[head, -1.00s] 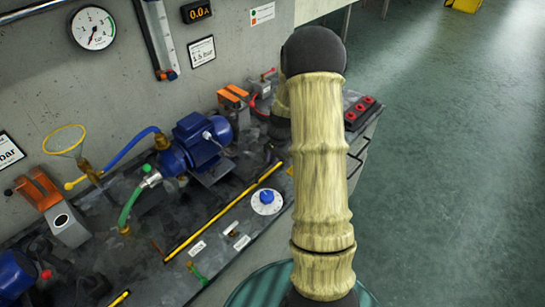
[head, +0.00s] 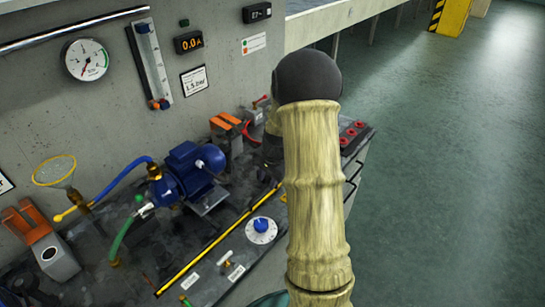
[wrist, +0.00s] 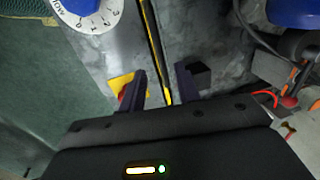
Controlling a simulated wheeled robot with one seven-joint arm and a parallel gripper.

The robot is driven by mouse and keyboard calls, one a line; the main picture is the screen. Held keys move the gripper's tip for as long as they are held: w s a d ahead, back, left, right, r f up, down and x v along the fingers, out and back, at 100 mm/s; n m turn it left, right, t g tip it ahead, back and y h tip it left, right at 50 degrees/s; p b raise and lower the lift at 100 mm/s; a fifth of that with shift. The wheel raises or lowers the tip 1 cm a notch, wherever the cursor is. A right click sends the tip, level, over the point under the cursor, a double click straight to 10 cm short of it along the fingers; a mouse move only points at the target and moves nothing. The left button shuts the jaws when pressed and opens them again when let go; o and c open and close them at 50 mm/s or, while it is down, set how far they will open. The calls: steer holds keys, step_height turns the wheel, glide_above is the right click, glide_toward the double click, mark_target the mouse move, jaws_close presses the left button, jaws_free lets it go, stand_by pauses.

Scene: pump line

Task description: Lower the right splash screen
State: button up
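A thin yellow strip with dark edging (head: 215,240) runs along the front of the pump bench in the head view. It looks like the edge of the right splash screen; I cannot make out a clear panel or tell whether it is raised. In the wrist view the yellow and black strip (wrist: 156,55) runs down between the fingers. My gripper (wrist: 159,78) is open, with a dark finger on each side of the strip and visible gaps. In the head view my gripper is mostly hidden behind my arm.
A white dial with a blue knob (head: 261,230) sits in front of the strip. Behind it are a blue pump motor (head: 190,172), hoses and an orange-handled clamp (head: 225,125). Red buttons (head: 352,130) are at the bench's right end. The green floor (head: 440,200) at right is clear.

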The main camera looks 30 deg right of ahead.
step_height(320, 180, up, 13)
steer(key=s, duration=0.2)
steer(key=shift+s+d, duration=0.25)
steer(key=shift+d, duration=0.15)
steer(key=shift+f, duration=0.15)
